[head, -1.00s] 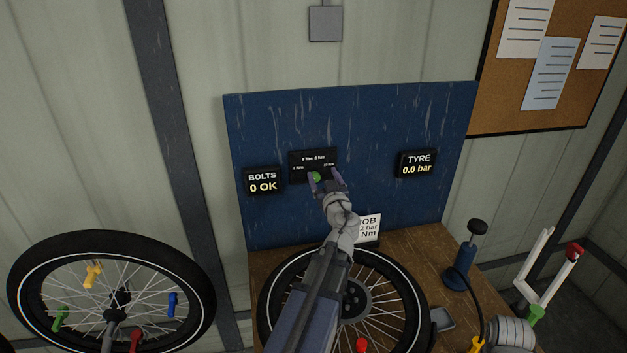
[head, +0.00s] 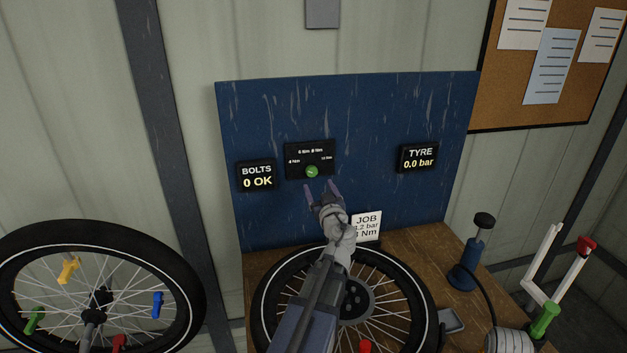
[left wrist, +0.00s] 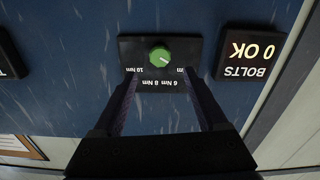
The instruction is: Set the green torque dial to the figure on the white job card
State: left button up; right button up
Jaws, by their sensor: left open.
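The green torque dial (head: 312,172) sits on a black panel on the blue board, with marks 4, 6, 8 and 10 Nm around it. It also shows in the left wrist view (left wrist: 160,56), upside down, its pale pointer line slanting toward the 4–6 Nm side; the exact setting is hard to tell. My left gripper (head: 322,189) is open and empty, just below and clear of the dial. The white job card (head: 367,225) stands behind my left arm; "JOB", "bar" and "Nm" show, but the Nm figure is mostly hidden. My right gripper is not in view.
The BOLTS display (head: 257,176) reads 0 OK, left of the dial panel. The TYRE display (head: 418,158) reads 0.0 bar. A wheel (head: 421,300) lies on the wooden bench under my left arm. A blue pump (head: 467,265) stands at right.

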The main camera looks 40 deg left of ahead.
aim_at(312, 173)
pick_arm(q)
jog(key=x, duration=0.7)
jog(key=shift+w+a, duration=0.25)
jog(key=shift+a, duration=0.1)
grip_shut()
dwell(0.4)
